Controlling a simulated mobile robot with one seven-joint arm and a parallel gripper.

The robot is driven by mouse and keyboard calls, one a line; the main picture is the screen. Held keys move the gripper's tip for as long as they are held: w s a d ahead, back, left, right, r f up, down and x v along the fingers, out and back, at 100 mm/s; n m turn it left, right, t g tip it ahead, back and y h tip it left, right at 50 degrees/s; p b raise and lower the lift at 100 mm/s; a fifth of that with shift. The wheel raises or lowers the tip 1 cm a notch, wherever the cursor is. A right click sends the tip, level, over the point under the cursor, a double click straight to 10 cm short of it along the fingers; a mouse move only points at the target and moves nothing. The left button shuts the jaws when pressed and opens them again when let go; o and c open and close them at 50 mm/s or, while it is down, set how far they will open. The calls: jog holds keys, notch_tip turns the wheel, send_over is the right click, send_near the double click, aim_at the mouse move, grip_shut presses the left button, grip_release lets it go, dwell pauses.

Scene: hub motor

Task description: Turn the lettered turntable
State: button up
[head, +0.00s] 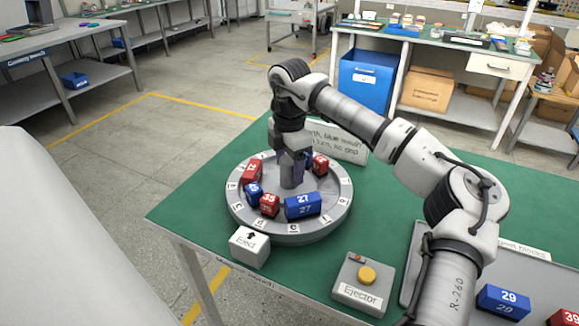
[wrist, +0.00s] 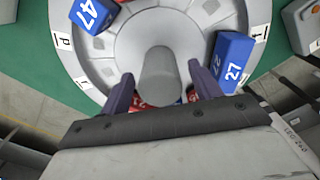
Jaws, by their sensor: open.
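The round grey lettered turntable (head: 322,225) stands on the green table, with letter labels around its rim and a grey post (head: 288,180) at its centre. Several red and blue numbered blocks lie on it, among them blue 27 (head: 303,206), a red block (head: 269,205) and a smaller blue one (head: 253,191). My gripper (wrist: 162,88) points down over the centre, its open fingers on either side of the post (wrist: 160,72); I cannot tell whether they touch it. In the wrist view blue 47 (wrist: 93,14) shows, and red blocks are partly hidden beneath the gripper.
A white Eject marker (head: 250,247) with an arrow stands at the turntable's near-left edge. An Ejector box (head: 363,285) with a yellow button is nearer right. A tray (head: 464,278) with blocks lies at right. A white sign (head: 345,146) stands behind the turntable.

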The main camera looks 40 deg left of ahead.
jog(key=shift+f, duration=0.7)
grip_shut()
